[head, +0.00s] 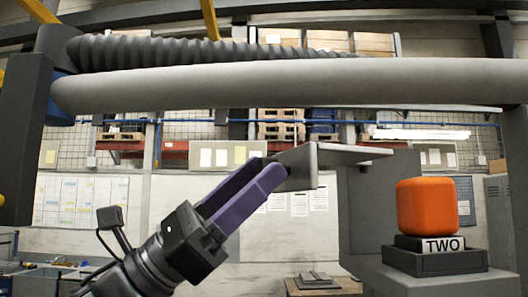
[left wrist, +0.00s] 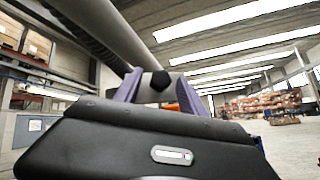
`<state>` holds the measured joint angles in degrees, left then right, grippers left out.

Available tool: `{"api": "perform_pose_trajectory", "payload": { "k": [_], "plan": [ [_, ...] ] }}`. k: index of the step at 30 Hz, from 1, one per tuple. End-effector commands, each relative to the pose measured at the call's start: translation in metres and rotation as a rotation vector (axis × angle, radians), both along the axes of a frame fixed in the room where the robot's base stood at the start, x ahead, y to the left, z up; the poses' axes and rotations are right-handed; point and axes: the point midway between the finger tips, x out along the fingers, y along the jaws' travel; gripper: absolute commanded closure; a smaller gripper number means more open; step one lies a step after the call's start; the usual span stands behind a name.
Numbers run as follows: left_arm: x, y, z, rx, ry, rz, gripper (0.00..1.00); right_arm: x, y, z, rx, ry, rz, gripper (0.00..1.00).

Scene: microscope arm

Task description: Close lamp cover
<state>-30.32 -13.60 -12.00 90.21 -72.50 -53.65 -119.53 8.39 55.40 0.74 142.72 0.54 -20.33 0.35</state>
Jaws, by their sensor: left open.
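A flat grey plate (head: 350,154) with an upright grey end block (head: 303,167) juts out over the tall grey housing (head: 365,205) in the head view; it looks like the lamp cover. My left gripper (head: 272,172), with purple fingers, reaches up from the lower left, its tips at the end block. In the left wrist view, a dark piece (left wrist: 154,87) shows between or just beyond the open fingers (left wrist: 158,78). I cannot tell whether they touch it. My right gripper is not in view.
An orange rounded block (head: 427,206) sits on a dark stand marked TWO (head: 440,245), right of the housing. A thick grey tube (head: 290,84) and a ribbed hose (head: 200,49) cross above my left gripper. A low wooden pallet (head: 322,286) lies below. Open space surrounds the forearm.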

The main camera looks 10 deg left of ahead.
Motion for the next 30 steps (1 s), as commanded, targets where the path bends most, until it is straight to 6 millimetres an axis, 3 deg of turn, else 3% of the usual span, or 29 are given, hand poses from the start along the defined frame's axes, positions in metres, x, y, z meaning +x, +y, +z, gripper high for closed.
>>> {"api": "perform_pose_trajectory", "payload": {
  "k": [3,13,30],
  "plan": [
    [0.0031,-0.0091,0.0106,0.001,0.001,-0.002,0.52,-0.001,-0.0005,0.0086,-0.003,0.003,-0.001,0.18],
    [0.0044,-0.0119,0.011,0.001,0.001,0.0,0.52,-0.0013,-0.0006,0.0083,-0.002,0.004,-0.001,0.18],
    [0.0043,-0.0116,0.0111,0.0,0.0,0.0,0.97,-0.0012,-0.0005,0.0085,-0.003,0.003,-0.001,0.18]
  ]
}}
